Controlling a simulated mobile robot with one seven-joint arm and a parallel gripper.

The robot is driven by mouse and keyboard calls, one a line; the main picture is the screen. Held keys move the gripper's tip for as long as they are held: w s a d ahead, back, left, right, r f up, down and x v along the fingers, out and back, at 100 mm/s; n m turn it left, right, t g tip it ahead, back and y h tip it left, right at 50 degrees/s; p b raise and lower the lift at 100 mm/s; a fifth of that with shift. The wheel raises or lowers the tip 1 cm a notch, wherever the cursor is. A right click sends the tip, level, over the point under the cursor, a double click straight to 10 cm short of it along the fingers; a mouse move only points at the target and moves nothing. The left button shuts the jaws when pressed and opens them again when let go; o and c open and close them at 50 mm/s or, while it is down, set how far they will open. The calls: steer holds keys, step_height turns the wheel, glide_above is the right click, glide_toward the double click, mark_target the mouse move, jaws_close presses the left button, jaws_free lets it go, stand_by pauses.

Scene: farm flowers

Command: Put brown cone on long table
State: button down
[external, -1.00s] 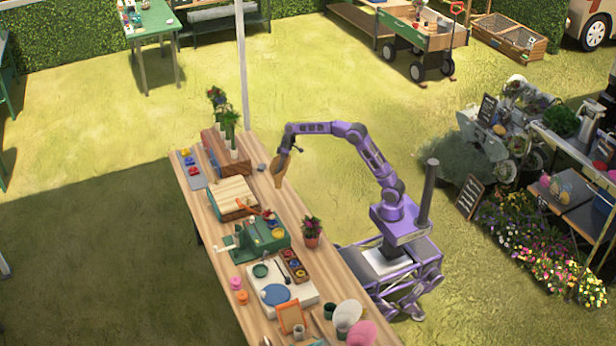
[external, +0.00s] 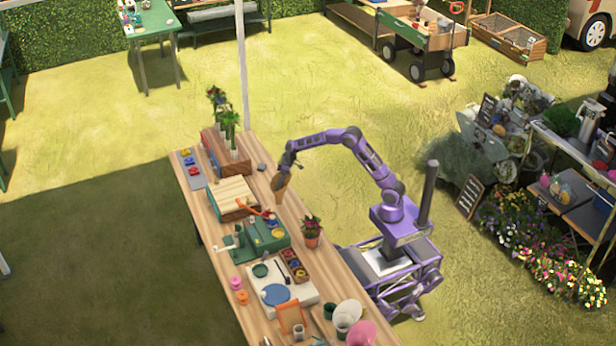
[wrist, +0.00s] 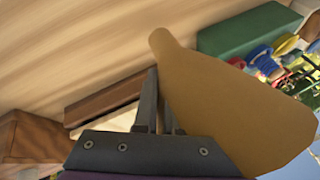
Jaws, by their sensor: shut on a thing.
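The brown cone (external: 279,184) hangs from my gripper (external: 287,168) over the right side of the long wooden table (external: 335,262), with its narrow end down. In the wrist view the cone (wrist: 232,105) fills the right half, and its rounded narrow end points toward the wood surface. My gripper's fingers (wrist: 157,98) are close together at the cone's left edge and shut on it. Part of the far finger is hidden by the cone. I cannot tell whether the tip touches the table.
A wooden box (external: 238,198), a green machine (external: 262,238) and a potted plant (external: 311,233) stand nearby on the table. Tall plants (external: 230,125) stand at its far end.

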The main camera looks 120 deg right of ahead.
step_height(320, 180, down, 4)
steer(key=shift+f, duration=0.15)
steer(key=shift+f+b, duration=0.15)
steer(key=shift+b, duration=0.25)
steer(key=c, duration=1)
jaws_free()
steer(key=shift+r+p, duration=0.3)
steer(key=p+v, duration=0.1)
steer(key=v, duration=1)
steer(key=shift+s+r, duration=0.25)
steer(key=shift+r, duration=0.1)
